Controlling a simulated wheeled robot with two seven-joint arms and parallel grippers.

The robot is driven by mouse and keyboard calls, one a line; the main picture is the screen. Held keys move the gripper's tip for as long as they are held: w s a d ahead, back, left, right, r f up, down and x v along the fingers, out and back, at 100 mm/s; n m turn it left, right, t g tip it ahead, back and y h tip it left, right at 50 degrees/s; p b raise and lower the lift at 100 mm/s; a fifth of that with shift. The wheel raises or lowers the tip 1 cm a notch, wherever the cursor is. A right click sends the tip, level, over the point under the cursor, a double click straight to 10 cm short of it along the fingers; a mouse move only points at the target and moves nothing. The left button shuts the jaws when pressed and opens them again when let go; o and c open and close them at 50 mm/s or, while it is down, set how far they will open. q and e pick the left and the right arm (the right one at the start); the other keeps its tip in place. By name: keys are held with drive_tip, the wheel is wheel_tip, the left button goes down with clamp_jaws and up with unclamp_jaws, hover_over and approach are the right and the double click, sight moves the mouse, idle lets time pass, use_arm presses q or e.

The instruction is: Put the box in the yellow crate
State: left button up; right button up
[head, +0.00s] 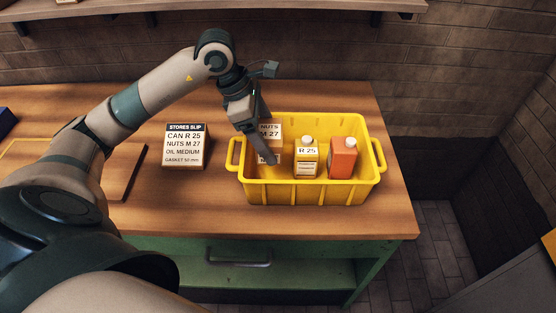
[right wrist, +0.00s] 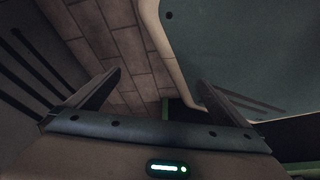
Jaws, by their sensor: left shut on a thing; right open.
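The yellow crate (head: 312,192) stands on the right part of the wooden workbench. My left gripper (head: 268,150) reaches down into the crate's left side and is shut on a box (head: 272,131) labelled NUTS M 27. The box is inside the crate walls, partly hidden by the gripper; I cannot tell whether it touches the crate floor. My right gripper (right wrist: 160,85) is open and empty in the right wrist view.
A stores slip (head: 185,146) listing CAN R 25, NUTS M 27, OIL MEDIUM and GASKET 50 mm stands left of the crate. The green cabinet (head: 210,272) is under the bench top. A shelf (head: 300,7) hangs above.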

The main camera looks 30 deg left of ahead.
use_arm(q)
wheel_tip(320, 180, down, 3)
drive_tip(key=shift+f+p, duration=0.1)
drive_tip(key=shift+p, duration=0.2)
drive_tip(key=shift+f, duration=0.85)
wheel_tip(320, 180, down, 3)
drive_tip(key=shift+r+p, duration=0.1)
drive_tip(key=shift+p, duration=0.5)
drive_tip(key=o, duration=1.3)
drive_tip(key=shift+f, duration=0.2)
drive_tip(key=shift+o, duration=0.2)
use_arm(e)
drive_tip(key=s+d+g, duration=0.1)
drive_tip(key=s+d, duration=0.1)
drive_tip(key=s, duration=0.3)
drive_tip(key=shift+s+f+g+h, duration=0.25)
drive_tip(key=shift+s+g+h, duration=0.05)
drive_tip(key=shift+s, duration=0.05)
use_arm(q)
drive_tip(key=shift+r, duration=0.1)
use_arm(e)
drive_tip(key=shift+s+d, duration=0.2)
drive_tip(key=shift+s, duration=0.1)
